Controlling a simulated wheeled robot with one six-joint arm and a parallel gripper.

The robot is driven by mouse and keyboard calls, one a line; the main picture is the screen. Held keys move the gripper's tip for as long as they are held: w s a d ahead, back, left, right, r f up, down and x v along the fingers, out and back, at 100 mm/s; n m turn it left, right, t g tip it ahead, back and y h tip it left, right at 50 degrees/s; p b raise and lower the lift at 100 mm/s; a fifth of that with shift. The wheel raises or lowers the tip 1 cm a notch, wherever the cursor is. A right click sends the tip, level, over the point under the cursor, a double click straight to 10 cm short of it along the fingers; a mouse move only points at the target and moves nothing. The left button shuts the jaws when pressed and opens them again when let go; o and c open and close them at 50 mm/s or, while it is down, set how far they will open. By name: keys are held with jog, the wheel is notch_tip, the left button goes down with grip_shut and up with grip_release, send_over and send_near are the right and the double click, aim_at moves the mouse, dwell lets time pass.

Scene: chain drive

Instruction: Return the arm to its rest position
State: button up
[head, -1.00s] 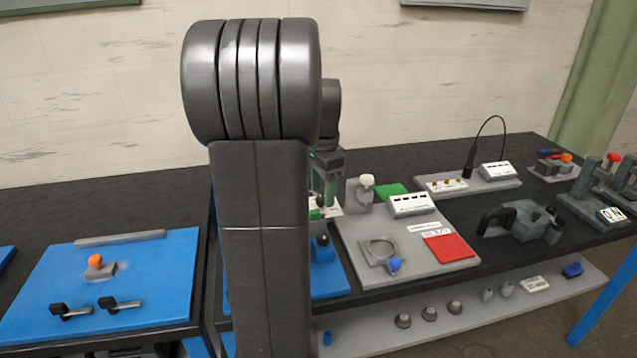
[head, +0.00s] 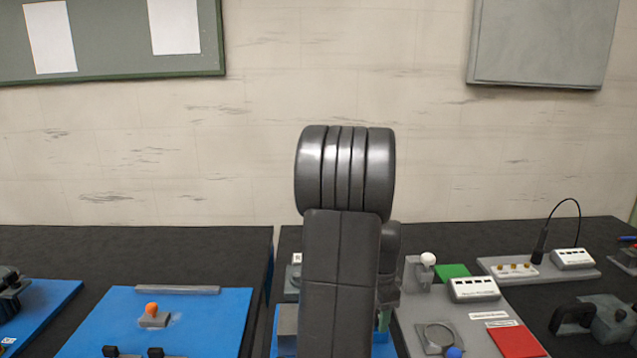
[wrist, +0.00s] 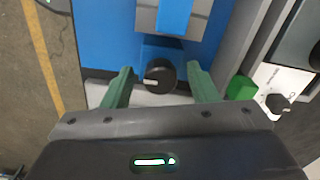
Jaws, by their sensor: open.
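My arm (head: 340,270) stands upright in the middle of the head view, its rounded dark joint at the top against the wall. It hides most of what is behind it, including nearly all of my gripper. In the wrist view my gripper (wrist: 162,78) is open, with its two green fingers apart. A black knob (wrist: 159,76) with a white mark shows between the fingers, on a blue board (wrist: 108,35). I cannot tell how far above the knob the fingers are. Nothing is held.
Left of my arm, a blue board (head: 205,325) carries an orange-topped part (head: 152,309). To the right are a grey board (head: 420,312) with a red square (head: 515,341) and green square (head: 452,271), and a dark clamp-like part (head: 590,316).

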dwell(0.4)
notch_tip(320, 180, up, 13)
notch_tip(320, 180, down, 13)
jog(key=shift+f, duration=0.15)
jog(key=shift+n, duration=0.4)
jog(key=n, duration=0.3)
jog(key=shift+n, duration=0.4)
jog(key=n, duration=0.5)
jog(key=shift+s+d+n, duration=0.1)
jog(key=shift+n, duration=0.2)
jog(key=n, duration=1)
jog(key=shift+d, duration=0.15)
